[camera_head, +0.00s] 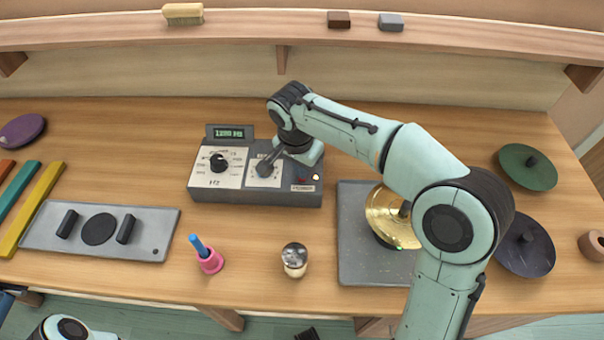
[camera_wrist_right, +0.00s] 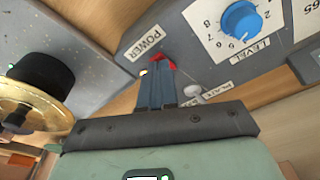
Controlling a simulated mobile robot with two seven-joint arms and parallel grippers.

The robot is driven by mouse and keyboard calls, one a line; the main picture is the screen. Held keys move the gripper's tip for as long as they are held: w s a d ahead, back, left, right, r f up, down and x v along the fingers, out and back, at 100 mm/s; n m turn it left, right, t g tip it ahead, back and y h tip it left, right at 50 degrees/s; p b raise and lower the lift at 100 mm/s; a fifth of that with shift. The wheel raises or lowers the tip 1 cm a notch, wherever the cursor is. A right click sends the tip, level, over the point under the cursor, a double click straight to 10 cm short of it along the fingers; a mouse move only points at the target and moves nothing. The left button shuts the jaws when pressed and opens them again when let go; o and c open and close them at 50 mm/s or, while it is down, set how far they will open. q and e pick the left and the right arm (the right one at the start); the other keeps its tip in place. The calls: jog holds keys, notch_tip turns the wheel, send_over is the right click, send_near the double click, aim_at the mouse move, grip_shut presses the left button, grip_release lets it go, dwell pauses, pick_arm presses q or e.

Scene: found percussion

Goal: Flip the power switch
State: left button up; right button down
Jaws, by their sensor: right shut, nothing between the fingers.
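The grey control box (camera_head: 255,190) stands on the table, with a lit display (camera_head: 230,133) and a black dial (camera_head: 218,161). Its power label (camera_head: 303,188) is at the front right, near a small glowing light (camera_head: 316,177). My right gripper (camera_head: 265,168) is over the box, shut and empty, and covers the second dial in the head view. In the right wrist view, my right gripper (camera_wrist_right: 156,80) overlaps the red power switch (camera_wrist_right: 163,62), beside the POWER label (camera_wrist_right: 145,42). I cannot tell whether they touch. A blue level dial (camera_wrist_right: 240,20) shows beyond. My left gripper is out of view.
A gold cymbal (camera_head: 385,213) stands on a grey plate (camera_head: 355,250) right of the box. A glass ball (camera_head: 295,255) and a pink holder (camera_head: 210,262) are in front. A grey panel (camera_head: 150,225) lies left. A shelf (camera_head: 260,30) spans the back.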

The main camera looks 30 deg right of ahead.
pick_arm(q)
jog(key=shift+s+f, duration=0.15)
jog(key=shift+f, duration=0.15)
pick_arm(e)
jog(key=shift+f, duration=0.4)
pick_arm(q)
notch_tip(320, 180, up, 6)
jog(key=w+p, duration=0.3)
jog(key=p, duration=0.1)
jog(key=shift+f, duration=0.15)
pick_arm(e)
notch_tip(320, 180, up, 7)
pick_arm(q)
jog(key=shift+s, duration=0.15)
